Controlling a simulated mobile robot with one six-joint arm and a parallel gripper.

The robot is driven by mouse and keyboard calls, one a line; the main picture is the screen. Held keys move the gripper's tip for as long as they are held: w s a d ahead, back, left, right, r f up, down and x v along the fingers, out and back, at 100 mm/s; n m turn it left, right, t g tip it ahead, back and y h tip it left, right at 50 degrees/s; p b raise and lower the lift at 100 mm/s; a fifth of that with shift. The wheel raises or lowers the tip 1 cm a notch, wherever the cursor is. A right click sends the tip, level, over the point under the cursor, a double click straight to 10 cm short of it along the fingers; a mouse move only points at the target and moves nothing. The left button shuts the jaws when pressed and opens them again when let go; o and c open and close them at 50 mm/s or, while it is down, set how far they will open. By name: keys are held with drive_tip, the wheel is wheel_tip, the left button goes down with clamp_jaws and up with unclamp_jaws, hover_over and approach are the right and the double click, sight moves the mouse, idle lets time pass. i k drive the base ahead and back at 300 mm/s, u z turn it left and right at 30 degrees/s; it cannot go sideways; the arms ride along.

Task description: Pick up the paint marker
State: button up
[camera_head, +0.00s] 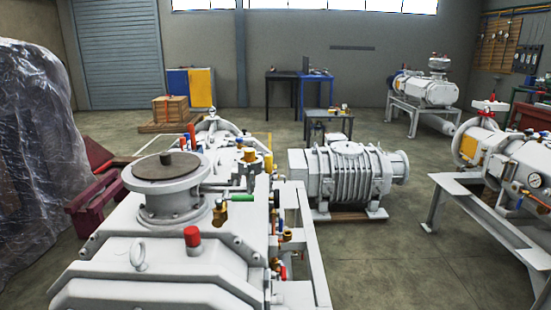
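I cannot single out the paint marker for certain in the head view. A green, rod-like piece (240,197) lies level on top of the near grey screw vacuum machine (170,265), beside a brass fitting (220,212); I cannot tell whether it is a marker or a valve handle. A short red-topped piece (192,238) stands upright on the same machine, closer to me. A slim red upright piece (192,137) shows behind the round flange (166,170). My gripper is not in view.
A ribbed grey pump (345,178) stands on the floor behind the near machine. Small items too small to name lie on a low table (327,115). Plastic-wrapped goods (35,150) block the left. Another machine stands on a frame (490,230) at right. Open floor (395,260) lies between.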

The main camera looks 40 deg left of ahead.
sight(187, 135)
drive_tip(key=z, duration=0.35)
drive_tip(key=k, duration=1.25)
drive_tip(key=u, duration=1.65)
drive_tip(key=i, duration=0.95)
drive_tip(key=z, duration=0.15)
